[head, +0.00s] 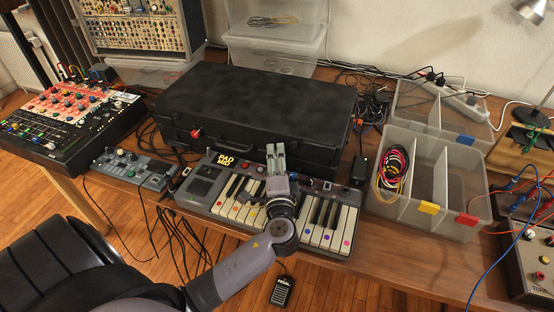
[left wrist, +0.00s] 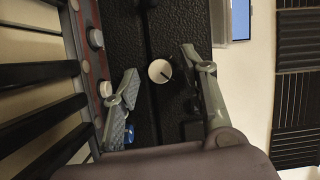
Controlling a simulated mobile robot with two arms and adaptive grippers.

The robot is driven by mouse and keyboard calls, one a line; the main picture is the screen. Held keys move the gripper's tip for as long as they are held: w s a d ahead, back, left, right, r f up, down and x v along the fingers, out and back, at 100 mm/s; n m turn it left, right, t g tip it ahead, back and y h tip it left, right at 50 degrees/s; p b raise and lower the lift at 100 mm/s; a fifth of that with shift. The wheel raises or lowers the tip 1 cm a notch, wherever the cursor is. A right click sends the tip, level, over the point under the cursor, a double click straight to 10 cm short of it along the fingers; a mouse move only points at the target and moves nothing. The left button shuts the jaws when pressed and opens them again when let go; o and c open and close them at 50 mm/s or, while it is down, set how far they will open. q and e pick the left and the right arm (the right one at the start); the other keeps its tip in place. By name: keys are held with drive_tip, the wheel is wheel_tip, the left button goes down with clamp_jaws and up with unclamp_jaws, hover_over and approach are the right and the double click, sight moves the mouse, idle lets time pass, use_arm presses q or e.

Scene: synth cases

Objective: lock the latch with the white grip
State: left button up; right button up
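The black case (head: 262,105) lies closed behind the keyboard (head: 225,190). In the left wrist view a round white grip (left wrist: 160,71) with a dark mark stands at the case's dark front (left wrist: 173,22). My left gripper (head: 275,150) reaches over the keyboard to the case front. In the left wrist view its fingers (left wrist: 160,62) are apart, one on each side of the white grip, with visible gaps to it. In the head view the gripper hides the white grip. A red grip (head: 196,133) sits further left on the case front. My right gripper is not in view.
A clear divided box (head: 426,187) with coiled cables stands right of the case. A mixer (head: 62,120) and a small grey device (head: 133,168) are to the left. Cables hang over the table front. A pedal (head: 282,291) lies on the floor.

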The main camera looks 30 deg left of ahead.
use_arm(q)
drive_tip(key=v, duration=1.2)
drive_tip(key=shift+s, duration=0.1)
idle(0.4)
